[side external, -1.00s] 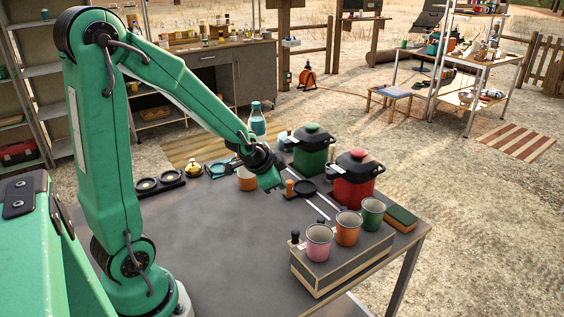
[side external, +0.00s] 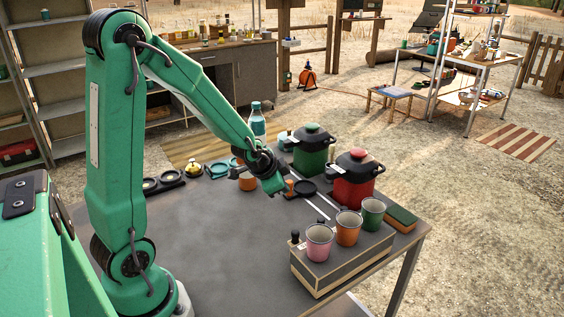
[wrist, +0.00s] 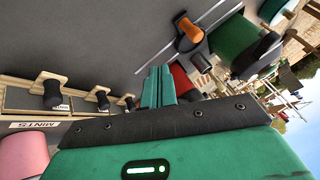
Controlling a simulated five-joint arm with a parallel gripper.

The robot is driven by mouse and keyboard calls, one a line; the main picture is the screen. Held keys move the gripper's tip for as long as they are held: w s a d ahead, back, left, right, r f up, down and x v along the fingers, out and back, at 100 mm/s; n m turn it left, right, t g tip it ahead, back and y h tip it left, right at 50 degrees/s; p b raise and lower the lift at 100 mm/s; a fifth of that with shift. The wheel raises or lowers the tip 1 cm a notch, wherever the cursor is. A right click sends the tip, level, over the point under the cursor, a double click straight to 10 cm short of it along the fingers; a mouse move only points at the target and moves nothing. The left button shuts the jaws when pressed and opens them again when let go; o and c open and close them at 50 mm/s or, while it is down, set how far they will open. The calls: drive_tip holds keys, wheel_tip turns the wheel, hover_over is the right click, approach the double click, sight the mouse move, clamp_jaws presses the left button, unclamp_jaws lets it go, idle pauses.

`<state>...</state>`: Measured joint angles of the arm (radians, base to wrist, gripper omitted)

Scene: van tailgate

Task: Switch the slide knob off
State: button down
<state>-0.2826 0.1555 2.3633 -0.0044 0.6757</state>
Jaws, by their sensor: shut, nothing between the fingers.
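An orange knob (wrist: 188,28) on a dark base sits on the grey table in the wrist view, above and right of the fingertips. It looks like the slide knob, but its on or off position cannot be told. In the side view the orange knob (side external: 290,184) is partly hidden by my gripper (side external: 274,188). My gripper is shut and empty, beside the knob; contact cannot be told. In the wrist view its green fingers (wrist: 158,84) are together, apart from the knob in the picture.
A green pot (side external: 311,155) and a red pot (side external: 353,184) with black lids stand behind. A wooden box (side external: 325,268) with black knobs (wrist: 52,95) bears a pink cup (side external: 318,243), an orange cup (side external: 348,228) and a green cup (side external: 373,213). The table middle (side external: 215,225) is clear.

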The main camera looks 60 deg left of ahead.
drive_tip(key=shift+a+x, duration=0.15)
drive_tip(key=shift+x, duration=1.4)
drive_tip(key=shift+a+x, duration=0.15)
drive_tip(key=shift+x, duration=1.4)
drive_tip(key=a, duration=0.1)
drive_tip(key=w+a+f, duration=0.1)
drive_tip(key=shift+w+a, duration=0.6)
drive_tip(key=shift+a, duration=0.3)
drive_tip(key=shift+a, duration=0.1)
drive_tip(key=shift+n+g+y, duration=0.3)
drive_tip(key=shift+y, duration=0.4)
drive_tip(key=a, duration=0.7)
drive_tip(key=shift+a, duration=0.3)
drive_tip(key=shift+d, duration=0.1)
